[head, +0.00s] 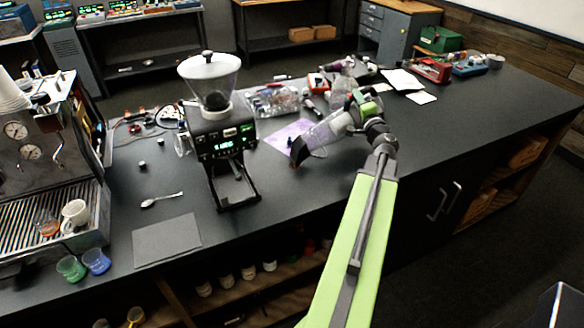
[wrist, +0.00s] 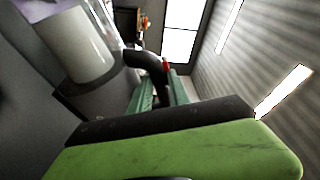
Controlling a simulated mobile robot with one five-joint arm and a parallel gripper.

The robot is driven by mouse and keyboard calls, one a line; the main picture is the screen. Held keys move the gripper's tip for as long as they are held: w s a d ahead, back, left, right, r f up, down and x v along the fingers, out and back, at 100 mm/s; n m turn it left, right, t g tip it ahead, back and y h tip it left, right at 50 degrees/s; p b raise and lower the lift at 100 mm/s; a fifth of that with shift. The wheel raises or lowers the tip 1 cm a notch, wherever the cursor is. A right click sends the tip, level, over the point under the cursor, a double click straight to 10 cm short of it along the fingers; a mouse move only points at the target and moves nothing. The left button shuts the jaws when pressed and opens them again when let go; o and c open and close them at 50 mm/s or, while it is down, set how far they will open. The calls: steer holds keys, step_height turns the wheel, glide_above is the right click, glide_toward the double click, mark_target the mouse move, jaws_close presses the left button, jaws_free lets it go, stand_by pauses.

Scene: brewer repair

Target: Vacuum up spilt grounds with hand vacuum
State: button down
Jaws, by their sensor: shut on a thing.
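The hand vacuum (head: 325,132) has a clear body and a dark nozzle. It is tilted, its nozzle pointing down and left over the counter by a pale purple sheet. In the wrist view, its clear canister with a white cylinder inside (wrist: 78,45) fills the upper left, and its black handle runs between my jaws. My gripper (head: 364,108) is shut on the vacuum at the end of my green arm; it also shows in the wrist view (wrist: 160,92). I cannot make out any spilt grounds. Whether the nozzle touches the counter is unclear.
The black grinder (head: 228,140) with a clear hopper stands left of the vacuum. The purple sheet (head: 283,138) lies between them. An espresso machine (head: 40,180), a grey mat (head: 166,240) and a spoon (head: 160,199) are farther left. Tools and papers (head: 403,80) clutter the back right. The right front counter is clear.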

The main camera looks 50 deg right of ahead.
steer(key=shift+r, duration=0.1)
stand_by(0.4)
step_height(320, 180, up, 8)
steer(key=p, duration=0.8)
steer(key=shift+s, duration=0.15)
stand_by(1.8)
